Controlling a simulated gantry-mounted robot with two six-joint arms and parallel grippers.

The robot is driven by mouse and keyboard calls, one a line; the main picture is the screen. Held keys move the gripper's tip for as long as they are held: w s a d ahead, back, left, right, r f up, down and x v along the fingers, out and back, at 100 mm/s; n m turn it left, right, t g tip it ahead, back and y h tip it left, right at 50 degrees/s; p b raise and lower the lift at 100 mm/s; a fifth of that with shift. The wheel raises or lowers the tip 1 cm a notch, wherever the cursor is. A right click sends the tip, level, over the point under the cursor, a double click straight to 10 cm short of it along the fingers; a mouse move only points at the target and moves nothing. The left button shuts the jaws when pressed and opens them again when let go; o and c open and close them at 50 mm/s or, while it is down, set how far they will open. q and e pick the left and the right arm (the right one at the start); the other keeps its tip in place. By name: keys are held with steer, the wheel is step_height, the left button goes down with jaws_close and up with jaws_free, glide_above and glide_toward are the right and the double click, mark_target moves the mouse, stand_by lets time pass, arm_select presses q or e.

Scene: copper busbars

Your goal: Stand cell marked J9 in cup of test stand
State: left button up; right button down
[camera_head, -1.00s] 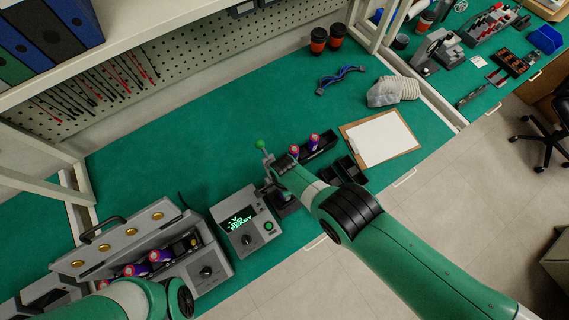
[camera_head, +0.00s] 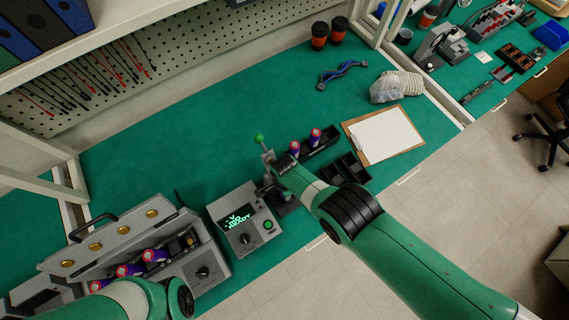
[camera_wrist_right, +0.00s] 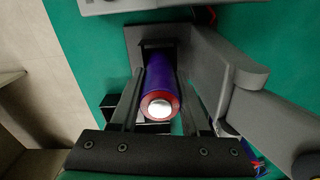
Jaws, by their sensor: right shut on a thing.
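In the right wrist view a purple cell (camera_wrist_right: 160,78) with a red rim and silver end sits between the fingers of my right gripper (camera_wrist_right: 157,85). The gripper is shut on it. The cell is at the grey test stand (camera_wrist_right: 208,70), in front of its upright plate; whether its base rests in the cup is hidden. No J9 mark is readable.
A grey tester (camera_head: 243,221) with a lit green display stands left of the stand. A charger (camera_head: 120,250) holding several cells is further left. Two cells stand in a black tray (camera_head: 318,146) behind the right wrist. A clipboard (camera_head: 385,135) lies right.

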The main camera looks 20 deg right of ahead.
steer(key=shift+f+b, duration=0.3)
steer(key=shift+b, duration=0.05)
steer(key=shift+f, duration=0.25)
stand_by(0.3)
steer(key=shift+c, duration=1.5)
jaws_free()
steer(key=shift+r, duration=0.1)
step_height(320, 180, up, 6)
steer(key=p, duration=0.5)
steer(key=shift+p, duration=0.3)
